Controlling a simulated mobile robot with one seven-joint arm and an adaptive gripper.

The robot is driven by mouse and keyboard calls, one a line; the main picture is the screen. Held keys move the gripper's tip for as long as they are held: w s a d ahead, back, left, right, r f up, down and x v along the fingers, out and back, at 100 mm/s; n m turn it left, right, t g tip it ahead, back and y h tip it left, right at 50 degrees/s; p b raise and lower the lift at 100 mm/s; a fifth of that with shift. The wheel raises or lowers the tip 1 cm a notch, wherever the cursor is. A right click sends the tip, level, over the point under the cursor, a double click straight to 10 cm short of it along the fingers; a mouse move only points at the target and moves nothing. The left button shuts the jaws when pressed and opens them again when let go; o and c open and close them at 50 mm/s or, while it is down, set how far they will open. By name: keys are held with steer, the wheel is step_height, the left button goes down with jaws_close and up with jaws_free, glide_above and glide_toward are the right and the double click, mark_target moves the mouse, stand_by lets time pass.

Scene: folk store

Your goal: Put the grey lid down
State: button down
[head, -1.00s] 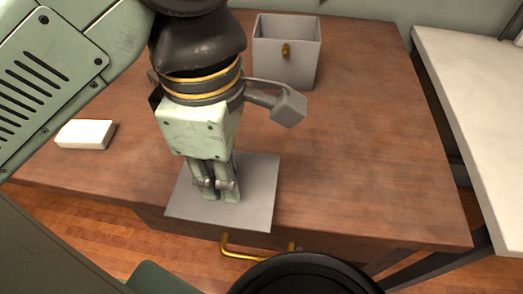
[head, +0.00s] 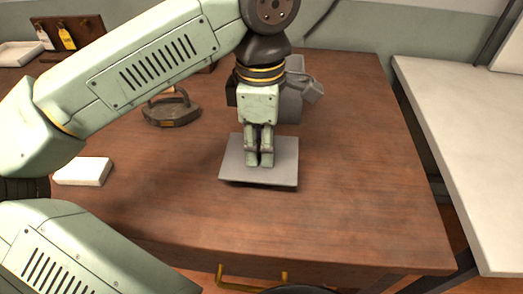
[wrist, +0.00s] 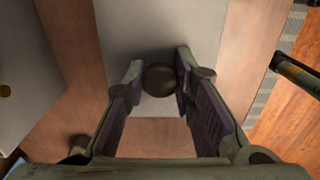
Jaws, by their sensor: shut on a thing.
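The grey lid (head: 286,170) is a flat square plate over the middle of the wooden table in the head view. A thin dark band shows under its front edge; I cannot tell for sure whether it touches the table. My gripper (head: 260,163) points down at its centre. In the wrist view the lid (wrist: 155,25) lies level beneath my gripper (wrist: 160,92), whose fingers are shut on its dark round knob (wrist: 160,79). A grey box (head: 291,107) stands just behind the lid, mostly hidden by my arm in the head view.
A dark iron-like object (head: 172,110) stands left of the lid, and a white block (head: 82,171) lies at the table's left. The wooden table (head: 360,190) is clear to the right and in front. A pale counter (head: 455,130) stands beyond a gap at right.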

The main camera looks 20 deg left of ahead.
mark_target(261, 144)
steer(key=shift+w+f+p, duration=0.1)
steer(key=shift+f+p, duration=0.35)
steer(key=shift+f, duration=1.35)
steer(key=shift+f, duration=0.15)
steer(key=c, duration=1.3)
jaws_free()
steer(key=shift+c, duration=0.2)
step_height(261, 144, up, 12)
steer(key=shift+r+b, duration=0.2)
steer(key=shift+b, duration=0.6)
